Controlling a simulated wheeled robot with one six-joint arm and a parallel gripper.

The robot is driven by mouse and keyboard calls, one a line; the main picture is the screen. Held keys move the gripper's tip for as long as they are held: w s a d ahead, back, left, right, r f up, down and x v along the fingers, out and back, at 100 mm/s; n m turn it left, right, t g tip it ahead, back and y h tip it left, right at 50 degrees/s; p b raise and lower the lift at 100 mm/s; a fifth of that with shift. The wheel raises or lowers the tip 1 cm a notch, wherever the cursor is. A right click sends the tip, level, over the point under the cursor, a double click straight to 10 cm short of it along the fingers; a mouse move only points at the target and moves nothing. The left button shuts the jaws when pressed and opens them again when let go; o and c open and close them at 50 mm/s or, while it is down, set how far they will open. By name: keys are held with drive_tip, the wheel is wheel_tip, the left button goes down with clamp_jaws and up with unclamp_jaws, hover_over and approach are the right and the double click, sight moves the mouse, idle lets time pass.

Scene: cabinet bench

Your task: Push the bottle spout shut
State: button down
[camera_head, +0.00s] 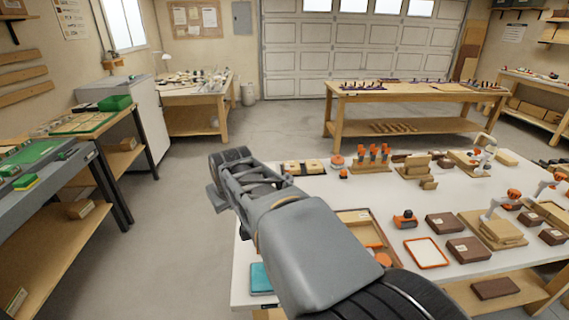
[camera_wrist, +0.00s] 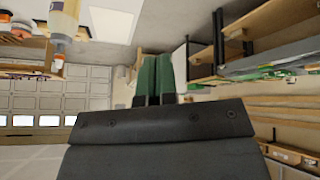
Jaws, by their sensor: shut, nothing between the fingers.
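A bottle with a pale yellowish body (camera_wrist: 64,18) shows at the top left of the wrist view, which is turned over. In the head view my arm reaches to the white table's left edge, and I cannot make out the bottle there; my arm covers part of the table.
The white table (camera_head: 335,184) holds a wooden tray (camera_head: 352,216), a teal item (camera_head: 261,277), brown boxes (camera_head: 468,249) and an orange-rimmed panel (camera_head: 426,252). Open floor (camera_head: 180,230) lies between.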

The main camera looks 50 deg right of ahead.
drive_tip(key=w+d+r+m+h, duration=0.1)
drive_tip(key=d+r, duration=0.3)
drive_tip(key=d, duration=0.6)
drive_tip(key=d+r+m+t+h, duration=0.1)
drive_tip(key=d+r+h, duration=0.2)
drive_tip(key=d, duration=0.6)
drive_tip(key=shift+w+d+r, duration=0.35)
drive_tip(key=shift+w+r, duration=0.05)
drive_tip(key=p, duration=0.1)
hover_over(288, 168)
drive_tip(key=a, duration=0.2)
wheel_tip(288, 168, down, 8)
drive_tip(key=shift+d+f, duration=0.15)
drive_tip(key=shift+f, duration=0.5)
drive_tip(key=shift+d+f, duration=0.15)
drive_tip(key=shift+f, duration=0.5)
